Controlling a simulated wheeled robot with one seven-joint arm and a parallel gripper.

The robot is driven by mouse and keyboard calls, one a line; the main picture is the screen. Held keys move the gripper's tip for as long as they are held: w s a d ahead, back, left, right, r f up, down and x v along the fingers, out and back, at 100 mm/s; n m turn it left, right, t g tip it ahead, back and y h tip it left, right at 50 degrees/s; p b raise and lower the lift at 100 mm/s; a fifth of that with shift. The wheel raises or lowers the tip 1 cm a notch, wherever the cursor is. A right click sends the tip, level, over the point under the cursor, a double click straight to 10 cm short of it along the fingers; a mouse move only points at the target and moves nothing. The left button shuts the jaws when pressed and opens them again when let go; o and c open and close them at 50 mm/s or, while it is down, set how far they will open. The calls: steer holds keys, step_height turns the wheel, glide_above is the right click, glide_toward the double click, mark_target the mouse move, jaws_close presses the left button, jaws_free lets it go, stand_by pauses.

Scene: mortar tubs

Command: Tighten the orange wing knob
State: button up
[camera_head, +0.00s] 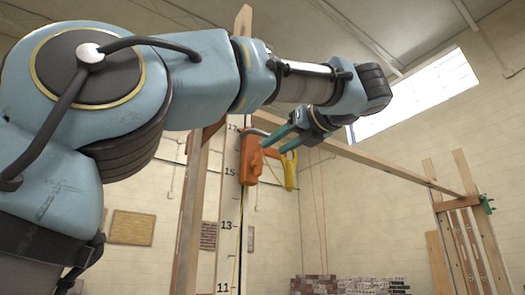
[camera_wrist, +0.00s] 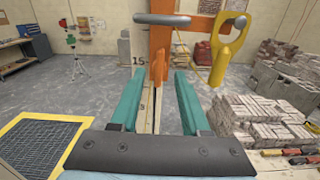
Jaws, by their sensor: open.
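The orange wing knob (camera_wrist: 158,74) shows in the wrist view on the front of an orange bracket (camera_wrist: 160,44), in line with the space between my fingertips. My gripper (camera_wrist: 159,78) is open, with one teal finger on each side of the knob's line. I cannot tell whether the fingertips reach around the knob or stop short of it. In the head view my gripper (camera_head: 274,147) points left and down at the orange bracket (camera_head: 250,165) on the upright staff. The knob is hard to make out there.
The numbered staff (camera_head: 228,200) stands behind. A wooden rail (camera_head: 390,175) runs right. Brick stacks (camera_wrist: 272,95) and a yellow-framed grate (camera_wrist: 35,145) are lower down.

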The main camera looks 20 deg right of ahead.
mark_target(261, 156)
steer(key=w+p, duration=0.1)
steer(key=w, duration=0.1)
steer(key=w+a, duration=0.1)
steer(key=w, duration=0.1)
steer(key=shift+w+r+p, duration=0.2)
steer(key=shift+w+p, duration=0.05)
steer(key=shift+p, duration=0.1)
steer(key=shift+w+a+f, duration=0.1)
steer(key=shift+w+f, duration=0.1)
steer(key=shift+w, duration=0.65)
jaws_close()
